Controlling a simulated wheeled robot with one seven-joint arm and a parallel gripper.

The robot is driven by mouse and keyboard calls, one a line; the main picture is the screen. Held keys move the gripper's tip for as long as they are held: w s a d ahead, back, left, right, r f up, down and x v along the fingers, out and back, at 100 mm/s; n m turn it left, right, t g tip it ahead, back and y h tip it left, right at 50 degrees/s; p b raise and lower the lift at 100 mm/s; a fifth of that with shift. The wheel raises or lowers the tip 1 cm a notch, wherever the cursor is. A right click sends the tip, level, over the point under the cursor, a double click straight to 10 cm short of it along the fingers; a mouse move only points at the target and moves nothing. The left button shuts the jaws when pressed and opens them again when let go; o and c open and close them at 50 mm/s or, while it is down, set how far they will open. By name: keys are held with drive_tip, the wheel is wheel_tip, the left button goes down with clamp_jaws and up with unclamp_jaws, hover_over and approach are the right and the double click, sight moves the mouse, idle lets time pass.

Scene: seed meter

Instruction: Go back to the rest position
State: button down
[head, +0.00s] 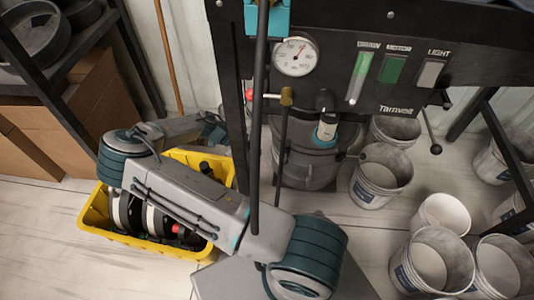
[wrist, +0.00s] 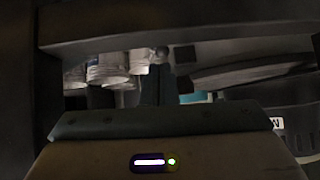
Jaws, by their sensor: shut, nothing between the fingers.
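My gripper shows in the wrist view (wrist: 157,72), its dark fingers together in the middle of the picture, with nothing seen between them. In the head view my arm reaches from the bottom centre up to the left, and its forearm bends back behind the yellow crate toward the black post. I cannot make out the fingers in the head view. The wrist view is dim; dark bars cross above the fingers, and pale stacked shapes (wrist: 108,68) lie beyond.
A black test stand (head: 440,75) with a dial gauge (head: 296,57) stands ahead. A yellow crate (head: 95,222) holding dark and white round parts is at left, partly behind my arm. Several white buckets (head: 380,178) stand at right. A dark shelf (head: 75,62) and cardboard boxes (head: 90,95) are far left.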

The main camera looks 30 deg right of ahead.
drive_tip(key=shift+p+v, duration=0.4)
drive_tip(key=shift+v, duration=1.95)
drive_tip(key=s+a+r+n+t+y+p, duration=0.1)
drive_tip(key=s+a+r+n+y+p, duration=0.4)
drive_tip(key=r+p, duration=0.95)
drive_tip(key=s+a+r+n+t+y+p, duration=0.15)
drive_tip(key=a+r+n+p, duration=0.55)
drive_tip(key=r, duration=1.5)
drive_tip(key=s+a+r+n+t+y+p, duration=0.1)
drive_tip(key=s+a+r+n+y+p, duration=0.3)
drive_tip(key=r+n+p, duration=1.05)
drive_tip(key=s+d+r+t+p, duration=0.1)
drive_tip(key=s+d+r+p, duration=0.2)
drive_tip(key=r, duration=0.7)
drive_tip(key=s+d+r+m+t+h+p, duration=0.1)
drive_tip(key=s+d+r+t+p, duration=0.1)
drive_tip(key=r, duration=0.8)
drive_tip(key=s+d+r+m+t+h+p, duration=0.1)
drive_tip(key=s+d+r+p, duration=0.3)
drive_tip(key=r, duration=0.6)
drive_tip(key=s+t+p, duration=0.1)
drive_tip(key=s+p, duration=0.1)
drive_tip(key=s, duration=0.1)
drive_tip(key=shift+s+r, duration=0.35)
drive_tip(key=shift+r, duration=0.05)
drive_tip(key=shift+d+t, duration=0.1)
drive_tip(key=shift+t, duration=0.15)
